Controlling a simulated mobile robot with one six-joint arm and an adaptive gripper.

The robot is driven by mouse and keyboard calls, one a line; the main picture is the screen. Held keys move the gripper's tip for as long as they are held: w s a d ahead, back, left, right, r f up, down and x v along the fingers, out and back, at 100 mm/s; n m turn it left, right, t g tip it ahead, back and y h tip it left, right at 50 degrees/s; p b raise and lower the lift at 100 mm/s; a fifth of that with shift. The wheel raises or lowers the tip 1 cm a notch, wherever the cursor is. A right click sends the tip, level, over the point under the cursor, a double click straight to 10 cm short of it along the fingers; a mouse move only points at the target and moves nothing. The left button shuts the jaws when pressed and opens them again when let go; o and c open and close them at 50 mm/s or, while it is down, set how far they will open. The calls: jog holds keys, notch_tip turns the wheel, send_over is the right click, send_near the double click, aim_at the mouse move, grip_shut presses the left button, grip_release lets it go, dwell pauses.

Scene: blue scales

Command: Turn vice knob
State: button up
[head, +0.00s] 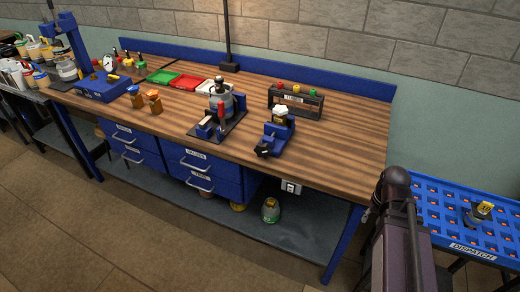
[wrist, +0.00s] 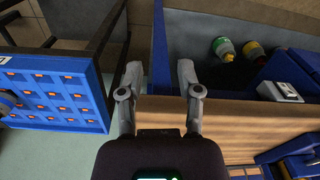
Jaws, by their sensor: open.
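A small blue vice (head: 279,130) stands near the front edge of the wooden workbench, holding a white and yellow piece at its top. Its dark knob (head: 263,150) points toward the bench's front edge. In the wrist view, blue parts that look like the vice (wrist: 298,163) are cut off at the lower right corner. In the head view my arm rises at the lower right and the fingers are hidden.
The wooden bench (head: 345,130) carries a clamp stand (head: 220,108), a black box with coloured knobs (head: 296,101) and trays (head: 187,81). A blue dispatch rack (head: 455,217) stands right. A socket box (head: 291,187) hangs below the bench's front edge. Bench space right of the vice is clear.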

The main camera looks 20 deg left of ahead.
jog(key=w+a+r+n+y+p, duration=0.1)
jog(key=w+a+r+n+p, duration=0.3)
jog(key=a, duration=0.4)
jog(key=w+a+r+n+y+p, duration=0.1)
jog(key=w+a+r+n+p, duration=0.25)
jog(key=w+a, duration=0.3)
jog(key=n+y+p, duration=0.2)
jog(key=n+p, duration=0.4)
jog(key=n, duration=0.2)
send_near(261, 151)
jog(key=v, duration=0.3)
jog(key=shift+w+f, duration=0.1)
jog(key=shift+w, duration=0.35)
jog(key=shift+f, duration=0.15)
jog(key=b+x, duration=1.3)
jog(key=shift+w+a+f, duration=0.15)
jog(key=shift+f, duration=0.05)
grip_shut()
